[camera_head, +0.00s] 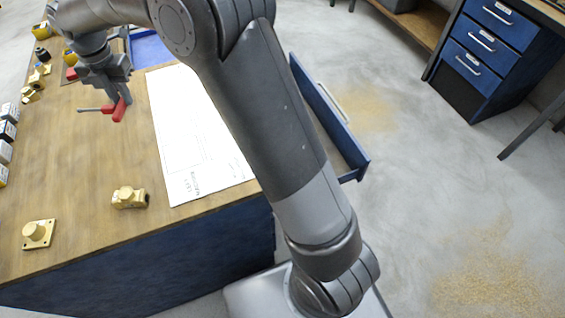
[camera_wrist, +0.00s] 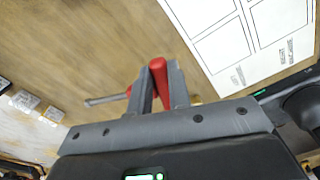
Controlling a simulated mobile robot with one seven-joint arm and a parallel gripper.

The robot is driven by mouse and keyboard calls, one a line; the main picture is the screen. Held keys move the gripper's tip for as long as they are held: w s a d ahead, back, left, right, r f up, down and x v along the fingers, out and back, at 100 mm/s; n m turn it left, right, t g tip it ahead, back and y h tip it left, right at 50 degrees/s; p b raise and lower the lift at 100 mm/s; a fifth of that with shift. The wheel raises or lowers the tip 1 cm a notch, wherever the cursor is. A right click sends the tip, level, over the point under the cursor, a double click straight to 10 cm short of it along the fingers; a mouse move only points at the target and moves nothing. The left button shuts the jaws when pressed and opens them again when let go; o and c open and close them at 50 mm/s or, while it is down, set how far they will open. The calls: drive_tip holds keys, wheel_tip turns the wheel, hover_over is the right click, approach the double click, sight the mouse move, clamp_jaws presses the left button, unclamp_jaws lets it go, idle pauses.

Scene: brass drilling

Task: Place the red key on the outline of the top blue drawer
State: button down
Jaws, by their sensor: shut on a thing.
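My gripper (camera_head: 117,92) is shut on the red key (camera_head: 121,110), above the wooden table. The key has a red handle and a thin grey shaft pointing left. The wrist view shows the red handle (camera_wrist: 158,72) between the fingers (camera_wrist: 160,84) and the shaft (camera_wrist: 105,99) sticking out to the left. A blue drawer (camera_head: 325,100) stands open at the table's right side, its inside mostly hidden behind my arm. A separate cabinet at the upper right has several blue drawers; its top one (camera_head: 500,22) is shut. I cannot make out a key outline in any drawer.
A white sheet with printed outlines (camera_head: 185,130) lies on the table, right of my gripper; the wrist view shows it too (camera_wrist: 240,35). Brass parts (camera_head: 130,198) (camera_head: 38,234) stand near the front. Small boxes (camera_head: 5,130) line the left edge. A blue tray (camera_head: 150,48) is behind.

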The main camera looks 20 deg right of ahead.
drive_tip(key=r, duration=0.3)
drive_tip(key=shift+d+r, duration=0.2)
drive_tip(key=shift+d, duration=0.05)
drive_tip(key=s+d+m, duration=0.3)
drive_tip(key=d+m, duration=0.4)
drive_tip(key=d, duration=0.3)
drive_tip(key=s+d+r+m, duration=0.1)
drive_tip(key=s+d+m, duration=0.3)
drive_tip(key=d+m, duration=0.45)
drive_tip(key=s+d+m, duration=0.3)
drive_tip(key=d+m, duration=0.4)
drive_tip(key=d, duration=0.3)
drive_tip(key=s+d+f+m, duration=0.2)
drive_tip(key=s+d+m, duration=0.6)
drive_tip(key=s+m, duration=0.1)
drive_tip(key=shift+w+f, duration=0.15)
drive_tip(key=shift+f, duration=8.8)
drive_tip(key=shift+w+f, duration=0.1)
drive_tip(key=shift+f, duration=8.8)
drive_tip(key=shift+a+f, duration=0.1)
